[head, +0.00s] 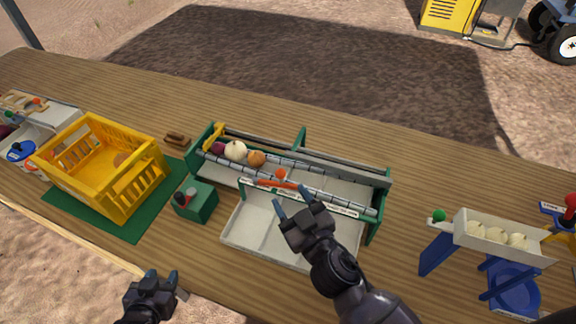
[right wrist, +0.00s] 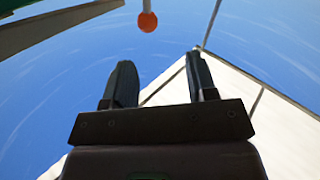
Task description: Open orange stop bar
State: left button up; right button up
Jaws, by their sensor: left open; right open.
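The orange stop bar (head: 283,185) lies across the green-framed elevator (head: 385,200) near its middle. An orange ball knob (head: 281,173) stands just behind it. An orange ball on a short grey stem (right wrist: 147,21) shows at the top of the right wrist view. My right gripper (head: 293,201) is open and empty, in front of the bar over the white tray, apart from the knob. Its two fingers (right wrist: 160,75) point toward the ball's side of the picture. My left gripper (head: 162,279) is open and empty near the table's front edge.
A purple, a white and an orange onion (head: 257,158) sit at the elevator's left end. A yellow crate (head: 82,178) stands on a green mat at left, beside a green box (head: 201,204). A white trough (head: 480,243) stands at right.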

jog(key=shift+m+h, duration=0.5)
jog(key=x, duration=0.6)
jog(key=d+f+x, duration=0.1)
jog(key=x, duration=0.3)
jog(key=shift+w, duration=0.25)
jog(key=shift+r, duration=0.1)
grip_shut()
